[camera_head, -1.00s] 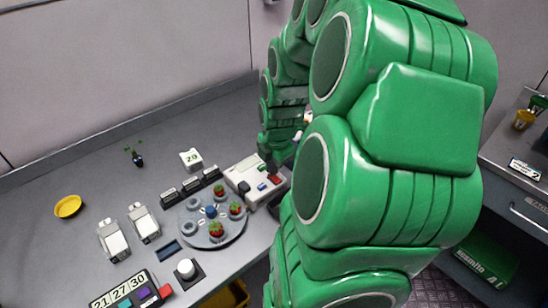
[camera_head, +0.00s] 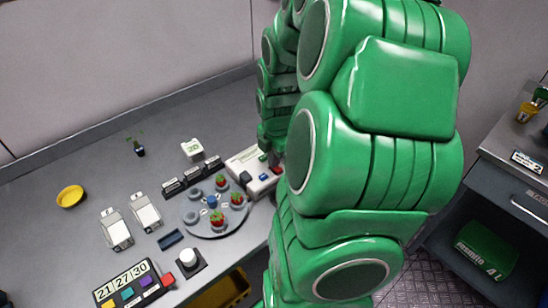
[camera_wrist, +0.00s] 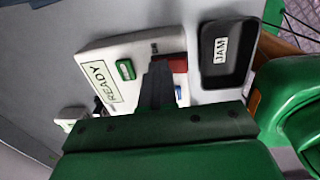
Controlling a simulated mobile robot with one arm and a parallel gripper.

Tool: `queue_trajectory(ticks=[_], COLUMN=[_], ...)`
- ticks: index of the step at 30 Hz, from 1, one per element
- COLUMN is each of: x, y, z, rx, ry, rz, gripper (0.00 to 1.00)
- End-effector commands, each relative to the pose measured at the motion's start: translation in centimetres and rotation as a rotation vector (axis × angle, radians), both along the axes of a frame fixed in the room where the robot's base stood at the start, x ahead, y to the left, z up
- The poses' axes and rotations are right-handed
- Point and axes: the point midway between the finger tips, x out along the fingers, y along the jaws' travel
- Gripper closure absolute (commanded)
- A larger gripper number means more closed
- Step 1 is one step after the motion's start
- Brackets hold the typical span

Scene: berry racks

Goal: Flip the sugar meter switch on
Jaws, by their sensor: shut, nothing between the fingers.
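A white box with a READY panel, apparently the sugar meter (camera_head: 243,158), stands on the bench at the foot of my arm. In the wrist view the meter (camera_wrist: 110,50) is tilted in the picture and carries a small green switch-like part (camera_wrist: 125,69), a red block (camera_wrist: 172,63) and a blue part (camera_wrist: 178,92). My gripper (camera_wrist: 158,66) is shut and empty, its dark fingertips over the meter, right of the green part and close to the red block. I cannot tell whether they touch. In the head view my arm mostly hides the gripper.
A dark tray labelled JAM (camera_wrist: 212,78) lies right beside the meter. A round grey plate (camera_head: 207,231) with strawberries stands left of it. A number panel (camera_head: 128,279), a white knob (camera_head: 188,258) and a yellow bowl (camera_head: 70,196) are further left.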

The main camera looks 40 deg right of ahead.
Motion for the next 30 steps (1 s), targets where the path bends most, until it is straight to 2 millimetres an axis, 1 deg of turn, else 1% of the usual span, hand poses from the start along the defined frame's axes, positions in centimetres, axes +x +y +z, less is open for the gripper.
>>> queue_trajectory(ticks=[3,17,26,30], x=[-0.3,-1.8,-1.7,-1.7], y=[0.1,0.1,0.1,0.1], z=[-0.2,0.0,0.1,0.5], rx=[0.004,0.005,0.004,0.003], ry=[0.008,0.008,0.005,0.003], rz=[0.0,0.0,0.0,0.0], gripper=[1.0,1.0,1.0,1.0])
